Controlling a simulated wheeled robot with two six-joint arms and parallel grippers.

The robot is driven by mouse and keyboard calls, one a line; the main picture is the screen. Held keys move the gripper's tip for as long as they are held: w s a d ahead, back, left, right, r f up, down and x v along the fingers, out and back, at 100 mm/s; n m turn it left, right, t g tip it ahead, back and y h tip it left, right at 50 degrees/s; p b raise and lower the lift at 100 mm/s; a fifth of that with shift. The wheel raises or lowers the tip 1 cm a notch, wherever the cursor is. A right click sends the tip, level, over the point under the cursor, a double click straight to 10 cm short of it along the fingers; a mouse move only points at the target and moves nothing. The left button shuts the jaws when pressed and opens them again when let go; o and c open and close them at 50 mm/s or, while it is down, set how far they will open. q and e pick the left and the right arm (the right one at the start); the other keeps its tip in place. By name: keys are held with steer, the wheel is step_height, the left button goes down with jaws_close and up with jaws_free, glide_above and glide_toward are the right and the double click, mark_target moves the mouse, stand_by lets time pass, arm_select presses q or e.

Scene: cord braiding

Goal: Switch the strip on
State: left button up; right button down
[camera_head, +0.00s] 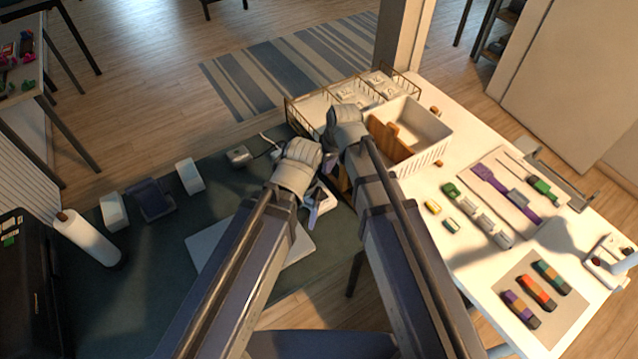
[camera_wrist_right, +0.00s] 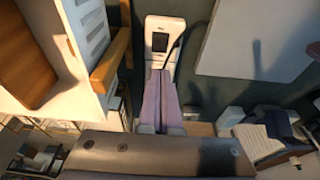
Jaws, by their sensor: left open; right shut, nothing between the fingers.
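The strip (camera_wrist_right: 159,24) is a white block with a dark rectangular switch (camera_wrist_right: 160,42) on its face, seen in the right wrist view. In the head view a white part of what seems to be it (camera_head: 328,201) shows between and below my grippers; the rest is hidden. My right gripper (camera_wrist_right: 159,74) is shut and empty, its purple fingers pointing at the strip just short of the dark switch. Whether they touch it I cannot tell. My left gripper (camera_head: 313,212) is open and empty, lower in the head view, beside the strip.
A white basket (camera_head: 425,130) and a wire rack (camera_head: 310,108) stand close to my right gripper on the white table (camera_head: 410,215). A pale flat panel (camera_head: 205,245) lies on the dark green surface at left. A dark cord (camera_wrist_right: 178,45) runs beside the strip.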

arm_select(q)
steer(key=shift+s, duration=0.1)
steer(key=b, duration=1.3)
glide_above(300, 248)
step_height(300, 248, down, 13)
steer(key=shift+d+r, duration=0.1)
steer(key=shift+d, duration=0.05)
arm_select(e)
steer(key=x, duration=0.8)
steer(key=s+x, duration=0.1)
steer(key=x, duration=0.4)
steer(key=shift+d, duration=0.25)
arm_select(q)
steer(key=shift+f+b, duration=0.35)
steer(key=shift+f, duration=0.1)
arm_select(e)
steer(key=shift+f, duration=0.5)
arm_select(q)
steer(key=shift+f, duration=0.1)
arm_select(e)
steer(key=shift+d+f, duration=0.1)
